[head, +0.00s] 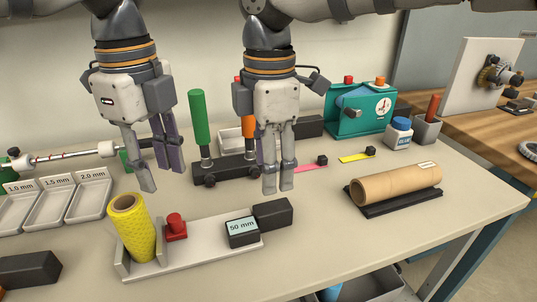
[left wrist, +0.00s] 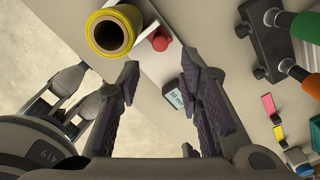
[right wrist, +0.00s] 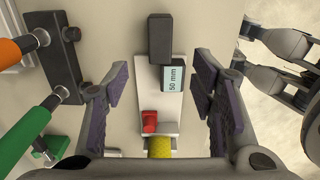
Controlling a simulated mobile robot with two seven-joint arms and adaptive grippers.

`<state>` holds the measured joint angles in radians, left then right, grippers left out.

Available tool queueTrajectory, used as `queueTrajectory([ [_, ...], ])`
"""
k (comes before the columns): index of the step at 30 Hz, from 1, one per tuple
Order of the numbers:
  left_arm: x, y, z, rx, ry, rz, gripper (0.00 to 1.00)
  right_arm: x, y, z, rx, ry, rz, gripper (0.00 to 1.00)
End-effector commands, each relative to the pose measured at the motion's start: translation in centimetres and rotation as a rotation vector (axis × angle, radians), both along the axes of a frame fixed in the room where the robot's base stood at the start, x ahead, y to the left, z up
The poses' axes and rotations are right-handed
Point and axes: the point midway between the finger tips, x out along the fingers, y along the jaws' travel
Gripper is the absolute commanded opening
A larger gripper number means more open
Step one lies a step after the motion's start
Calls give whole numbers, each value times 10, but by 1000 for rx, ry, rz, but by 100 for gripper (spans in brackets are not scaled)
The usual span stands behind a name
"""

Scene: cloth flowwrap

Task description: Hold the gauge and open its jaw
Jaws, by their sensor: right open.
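The gauge is a pale grey plate (head: 205,239) with a red knob (head: 175,226), a dark block labelled 50 mm (head: 242,232) and another dark block (head: 273,214) at its right end. A yellow roll (head: 135,230) stands upright at its left end. My left gripper (head: 163,180) is open and empty above and behind the roll. In the left wrist view the roll and red knob lie beyond its fingers. My right gripper (head: 279,188) is open above the right-end block. The right wrist view shows the gauge plate (right wrist: 151,98) between and below its spread fingers, untouched.
Behind the gauge stands a dark stand with green (head: 199,117) and orange handles. A brown roll (head: 396,185) lies on a black pad at right. Labelled trays (head: 88,195) are at left. A teal device (head: 360,108) stands at the back. The table front right is clear.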

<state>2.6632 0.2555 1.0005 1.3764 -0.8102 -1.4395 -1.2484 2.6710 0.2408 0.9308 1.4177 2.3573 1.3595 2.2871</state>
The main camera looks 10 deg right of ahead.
Motion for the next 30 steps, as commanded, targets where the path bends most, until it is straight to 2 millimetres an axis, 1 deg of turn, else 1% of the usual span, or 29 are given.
queueTrajectory([
  [1, 0, 0, 0, 1, 1, 0, 33, -1, -1, -13, -2, 6, 1, 52],
  [6, 0, 0, 0, 0, 0, 0, 33, -1, 0, -56, -1, 7, 3, 52],
  [9, 0, 0, 0, 0, 0, 0, 33, -1, 0, -76, 0, 5, 4, 52],
  [12, 0, 0, 0, 0, 0, 0, 33, -1, 0, -91, 0, 3, 4, 52],
  [16, 0, 0, 0, 0, 0, 0, 33, -1, 0, -100, 2, 2, 3, 52],
  [23, 0, 0, 0, 0, 0, 0, 33, 0, 0, -101, 1, 1, 4, 52],
  [24, 0, 0, 0, 0, 0, 0, 33, 0, 0, -101, 1, 1, 4, 49],
  [29, 0, 0, 0, 0, 0, 0, 33, 0, 0, -101, 2, 1, 4, 13],
  [30, 0, 0, 0, 0, 0, 0, 33, 0, 0, -101, 1, 1, 4, 4],
])
